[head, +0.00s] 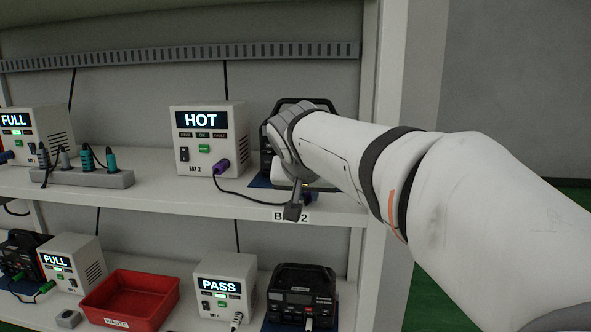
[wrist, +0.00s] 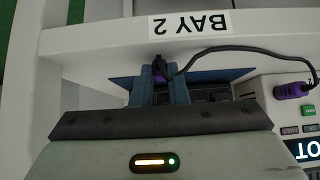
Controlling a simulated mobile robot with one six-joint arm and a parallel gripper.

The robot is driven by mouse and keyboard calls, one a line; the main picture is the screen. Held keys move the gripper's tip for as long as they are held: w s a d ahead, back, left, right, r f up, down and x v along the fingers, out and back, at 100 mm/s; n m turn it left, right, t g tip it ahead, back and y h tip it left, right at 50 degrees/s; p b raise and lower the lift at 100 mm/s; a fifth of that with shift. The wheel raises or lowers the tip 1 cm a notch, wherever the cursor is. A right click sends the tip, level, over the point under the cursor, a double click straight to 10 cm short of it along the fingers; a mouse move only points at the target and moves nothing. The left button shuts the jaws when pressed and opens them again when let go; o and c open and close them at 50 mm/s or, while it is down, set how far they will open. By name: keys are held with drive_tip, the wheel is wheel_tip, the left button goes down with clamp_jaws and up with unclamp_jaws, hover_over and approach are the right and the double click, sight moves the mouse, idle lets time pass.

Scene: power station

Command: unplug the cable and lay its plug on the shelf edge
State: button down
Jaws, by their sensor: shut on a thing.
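My gripper (wrist: 161,80) is shut on a purple plug (wrist: 159,66), just behind the shelf edge (wrist: 105,46) that carries the BAY 2 label. A dark cable (wrist: 228,49) runs from this plug to a second purple plug (head: 222,167) in the front of the white charger (head: 208,140), whose screen reads HOT. In the head view my gripper (head: 303,193) is low in front of a black unit (head: 305,103), mostly hidden behind my arm. Whether the held plug still sits in that unit's socket is hidden.
A power strip (head: 85,177) with several plugs lies to the left on the same shelf. The lower shelf holds a red WASTE bin (head: 128,298), a PASS charger (head: 224,288) and another black unit (head: 301,293). A shelf upright (head: 384,90) stands close to my arm.

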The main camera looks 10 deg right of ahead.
drive_tip(key=c, duration=1.3)
unclamp_jaws()
drive_tip(key=shift+c, duration=0.2)
drive_tip(key=v, duration=0.8)
drive_tip(key=s+d+f+n+g+y, duration=0.1)
drive_tip(key=s+f+g, duration=0.1)
drive_tip(key=s+f, duration=0.4)
drive_tip(key=s+d+f+n+g+y, duration=0.1)
drive_tip(key=s+f, duration=0.5)
drive_tip(key=f, duration=0.7)
drive_tip(key=s+d+f+n+g, duration=0.1)
drive_tip(key=s+f+g, duration=0.1)
drive_tip(key=s+f, duration=0.4)
wheel_tip(320, 180, down, 4)
drive_tip(key=shift+d+r+n+g+y+p, duration=0.2)
drive_tip(key=shift+d+n+g+y+p, duration=0.1)
drive_tip(key=shift+d+g+y, duration=0.1)
